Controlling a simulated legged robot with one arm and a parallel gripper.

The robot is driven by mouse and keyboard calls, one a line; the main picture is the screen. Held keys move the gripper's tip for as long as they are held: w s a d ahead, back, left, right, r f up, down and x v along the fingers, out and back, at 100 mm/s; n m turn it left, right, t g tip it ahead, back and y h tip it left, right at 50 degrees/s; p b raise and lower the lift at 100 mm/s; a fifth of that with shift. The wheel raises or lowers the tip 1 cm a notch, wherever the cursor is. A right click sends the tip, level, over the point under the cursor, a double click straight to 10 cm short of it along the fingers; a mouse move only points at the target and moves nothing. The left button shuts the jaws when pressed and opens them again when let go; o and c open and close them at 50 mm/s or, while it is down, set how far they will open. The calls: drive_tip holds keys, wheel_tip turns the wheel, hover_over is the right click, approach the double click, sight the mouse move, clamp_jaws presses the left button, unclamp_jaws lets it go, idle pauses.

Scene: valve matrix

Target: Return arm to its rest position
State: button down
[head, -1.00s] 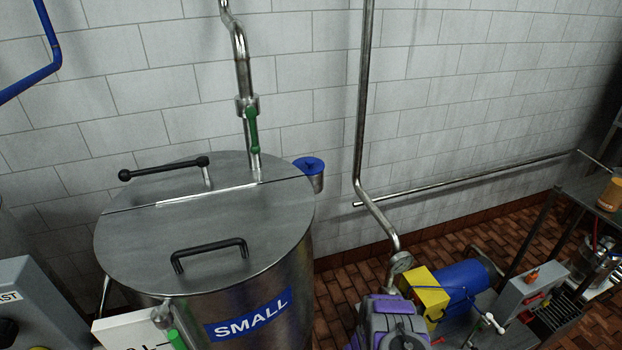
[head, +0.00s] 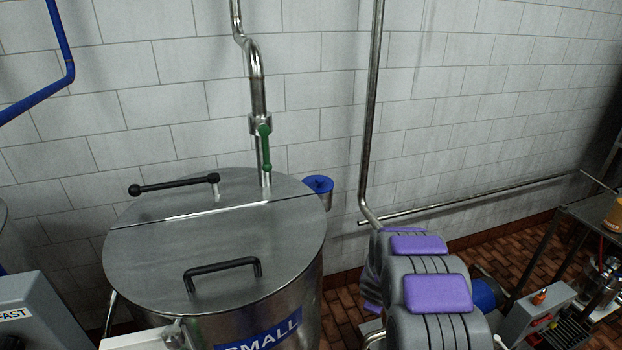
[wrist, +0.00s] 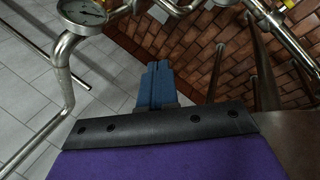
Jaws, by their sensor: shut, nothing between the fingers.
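My arm, grey with purple pads, rises in the lower right of the head view, in front of the pump area. My gripper (wrist: 156,85) shows in the wrist view as blue fingers pressed together beyond a dark plate. It is shut and empty, and it touches nothing that I can see. The gripper itself cannot be told apart in the head view.
A steel tank (head: 220,245) labelled SMALL stands left of my arm. A green-handled valve (head: 265,148) sits on the pipe above it. A vertical pipe (head: 371,110) runs close behind my arm. A grey control box (head: 535,312) stands at right. A gauge (wrist: 82,12) shows in the wrist view.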

drive_tip(key=s+d+r+m+g+h, duration=0.1)
drive_tip(key=s+d+r+m, duration=0.2)
drive_tip(key=s+r, duration=0.5)
drive_tip(key=s+d+r+m+g+h, duration=0.1)
drive_tip(key=s+d+r+m, duration=0.3)
drive_tip(key=r, duration=0.6)
drive_tip(key=s+a+r+m+g+y, duration=0.1)
drive_tip(key=s+a+r, duration=0.2)
drive_tip(key=s, duration=0.8)
drive_tip(key=s+a+r+m+g+y, duration=0.1)
drive_tip(key=s+a+r, duration=0.3)
drive_tip(key=s, duration=0.7)
drive_tip(key=s+a+r+m+g+y, duration=0.2)
drive_tip(key=s+a, duration=0.4)
drive_tip(key=s, duration=0.6)
drive_tip(key=shift+a+r+m, duration=0.3)
drive_tip(key=shift+r+m, duration=0.2)
drive_tip(key=shift+r, duration=0.15)
drive_tip(key=shift+d, duration=0.25)
drive_tip(key=shift+a, duration=0.1)
